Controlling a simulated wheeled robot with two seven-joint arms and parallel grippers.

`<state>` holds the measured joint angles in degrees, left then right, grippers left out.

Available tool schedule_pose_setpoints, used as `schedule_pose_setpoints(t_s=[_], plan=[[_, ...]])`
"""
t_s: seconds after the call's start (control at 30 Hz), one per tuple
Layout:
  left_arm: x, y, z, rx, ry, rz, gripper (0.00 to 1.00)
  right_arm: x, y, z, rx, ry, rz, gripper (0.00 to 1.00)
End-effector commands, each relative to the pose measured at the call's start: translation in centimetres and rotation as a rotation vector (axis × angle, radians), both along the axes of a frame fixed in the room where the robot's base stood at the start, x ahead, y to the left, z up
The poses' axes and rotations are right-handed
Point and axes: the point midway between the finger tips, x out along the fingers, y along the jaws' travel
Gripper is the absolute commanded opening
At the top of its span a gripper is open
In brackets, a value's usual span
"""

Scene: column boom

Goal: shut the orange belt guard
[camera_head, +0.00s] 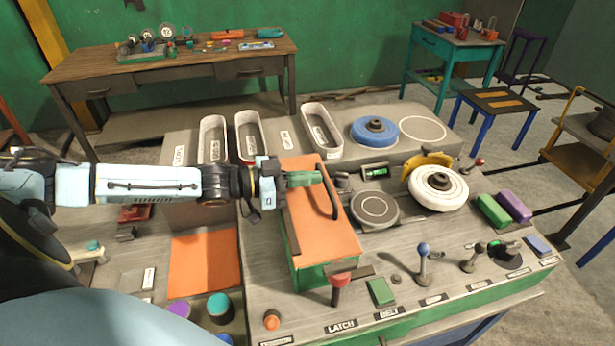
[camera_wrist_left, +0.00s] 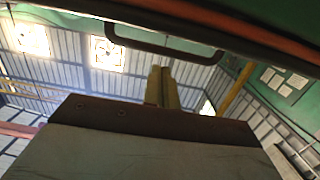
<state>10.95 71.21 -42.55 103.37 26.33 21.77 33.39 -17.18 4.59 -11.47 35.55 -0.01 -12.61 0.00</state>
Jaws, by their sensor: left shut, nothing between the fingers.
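The orange belt guard (camera_head: 335,238) is a flat orange panel with a dark bar handle (camera_head: 329,192) near its right edge. It lies over a green housing (camera_head: 312,274) on the console. I cannot tell whether a gap is left under its edge. My left gripper (camera_head: 318,177) is shut and empty, with its green fingers over the far part of the guard, close to the handle's upper end. I cannot tell whether they touch. In the left wrist view a dark handle (camera_wrist_left: 165,45) shows near the top, beside an orange edge. My right gripper is out of view.
The console holds a white wheel (camera_head: 438,190), a blue disc (camera_head: 374,132), a red-topped lever (camera_head: 340,285) just in front of the guard, a blue-knobbed lever (camera_head: 423,262) and pale bins (camera_head: 322,130). An orange square (camera_head: 204,265) lies left. A workbench (camera_head: 170,70) stands behind.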

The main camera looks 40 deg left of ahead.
Motion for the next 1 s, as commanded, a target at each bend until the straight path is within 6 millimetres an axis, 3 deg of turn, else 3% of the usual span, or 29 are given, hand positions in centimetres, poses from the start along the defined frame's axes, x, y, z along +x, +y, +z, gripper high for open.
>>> schedule_pose_setpoints(t_s=[0.27, 0.5, 0.83, 1.0], plan=[[0.0, 0.0, -0.1, 0.0, 0.0, 0.0, 0.0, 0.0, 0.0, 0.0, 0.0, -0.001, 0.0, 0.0], [1.0, -0.8, -1.7, 0.001, -0.001, 0.001, 0.0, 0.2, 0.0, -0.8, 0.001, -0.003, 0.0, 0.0], [0.9, -0.9, -1.5, 0.0, 0.002, -0.001, 0.0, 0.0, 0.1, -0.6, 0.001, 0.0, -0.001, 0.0], [0.6, -0.5, -0.2, 0.0, 0.001, -0.003, 0.0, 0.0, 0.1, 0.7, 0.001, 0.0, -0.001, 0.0]])
